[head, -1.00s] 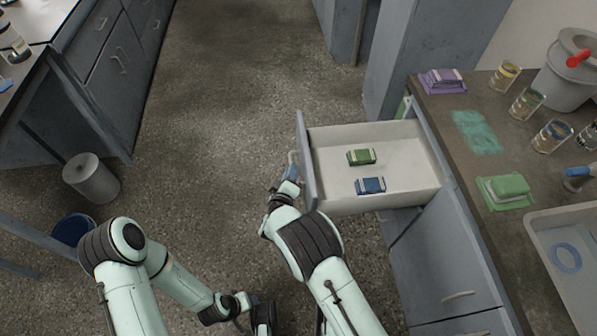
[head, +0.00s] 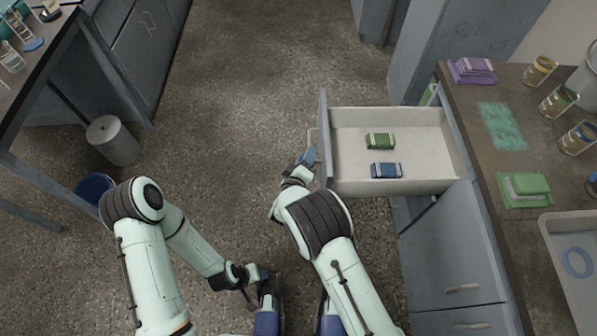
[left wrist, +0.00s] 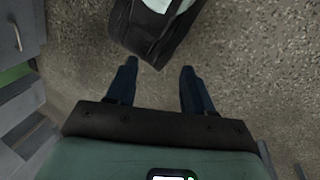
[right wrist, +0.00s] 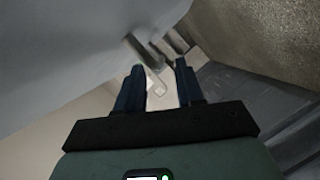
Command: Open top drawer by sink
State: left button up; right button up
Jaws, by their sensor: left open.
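The grey top drawer (head: 345,184) by the sink counter is pulled well out in the head view. A green packet (head: 380,141) and a blue packet (head: 386,170) lie inside it. Its pale handle (head: 311,137) is on the outer side of its front. My right gripper (head: 307,157) is at this handle. In the right wrist view its fingers (right wrist: 160,66) are apart, close to the grey front; contact with the handle cannot be made out. My left gripper (head: 269,278) is low, over the floor near my base; in the left wrist view it is open and empty (left wrist: 158,68).
Closed cabinet fronts (head: 450,250) are below. A grey bin (head: 112,142) stands at left. The floor between is clear.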

pick_arm(q)
jog(key=shift+g+h, duration=0.3)
jog(key=shift+g, duration=0.2)
jog(key=s+r, duration=0.1)
jog(key=s+d+p, duration=0.1)
jog(key=s+r, duration=0.1)
jog(key=shift+s+d+r+p, duration=0.1)
jog(key=shift+d+r+p, duration=0.2)
jog(key=shift+p, duration=0.1)
pick_arm(e)
jog(key=v, duration=1)
jog(key=shift+s, duration=0.2)
jog(key=shift+a+r, duration=0.1)
jog(key=shift+r, duration=0.05)
